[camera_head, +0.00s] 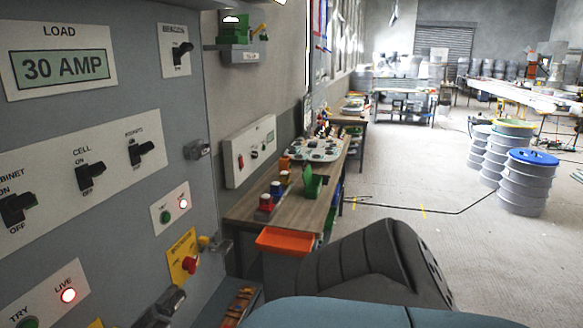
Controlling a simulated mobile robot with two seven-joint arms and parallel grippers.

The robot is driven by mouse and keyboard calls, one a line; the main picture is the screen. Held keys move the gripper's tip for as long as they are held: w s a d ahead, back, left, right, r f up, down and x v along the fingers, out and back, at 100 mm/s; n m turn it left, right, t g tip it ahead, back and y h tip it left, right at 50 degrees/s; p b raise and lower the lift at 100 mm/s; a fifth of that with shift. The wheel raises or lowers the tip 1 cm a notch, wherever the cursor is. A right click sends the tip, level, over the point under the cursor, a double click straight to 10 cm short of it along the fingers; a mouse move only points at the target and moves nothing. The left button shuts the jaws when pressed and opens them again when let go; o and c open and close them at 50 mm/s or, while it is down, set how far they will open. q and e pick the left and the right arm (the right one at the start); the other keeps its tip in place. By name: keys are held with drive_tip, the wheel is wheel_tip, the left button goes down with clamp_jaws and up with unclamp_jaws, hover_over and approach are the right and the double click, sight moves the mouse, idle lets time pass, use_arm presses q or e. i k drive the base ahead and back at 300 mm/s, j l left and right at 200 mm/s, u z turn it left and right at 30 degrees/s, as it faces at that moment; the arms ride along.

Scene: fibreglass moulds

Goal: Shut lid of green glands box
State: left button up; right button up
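A small green box (314,187) stands on the wooden workbench, right of centre on its near part. Its lid (308,174) appears to stand up, open, at the box's left side. The box is small in the view, and its contents and any label cannot be made out. Another green item (233,27) sits on a small wall shelf at the top; I cannot tell if it is a box. Neither of my grippers is in view.
A grey switch panel (120,190) fills the left. The workbench (300,222) holds red and blue pots, with an orange bin (284,241) at its front. A dark ribbed shape (385,262) blocks the foreground. Drums (525,185) and a floor cable (460,211) lie right; floor between is clear.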

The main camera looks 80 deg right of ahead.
sight(307, 174)
drive_tip(key=z, duration=2.65)
drive_tip(key=i+l+u, duration=0.1)
drive_tip(key=u, duration=0.7)
drive_tip(key=i+l+u, duration=0.25)
drive_tip(key=l+u, duration=0.25)
drive_tip(key=i+l+u, duration=0.1)
drive_tip(key=l+u, duration=0.15)
drive_tip(key=l, duration=0.2)
drive_tip(key=i+l, duration=0.15)
drive_tip(key=l, duration=0.5)
drive_tip(key=i+l+u, duration=0.1)
drive_tip(key=l, duration=0.55)
drive_tip(key=i+l+u, duration=0.1)
drive_tip(key=l, duration=0.55)
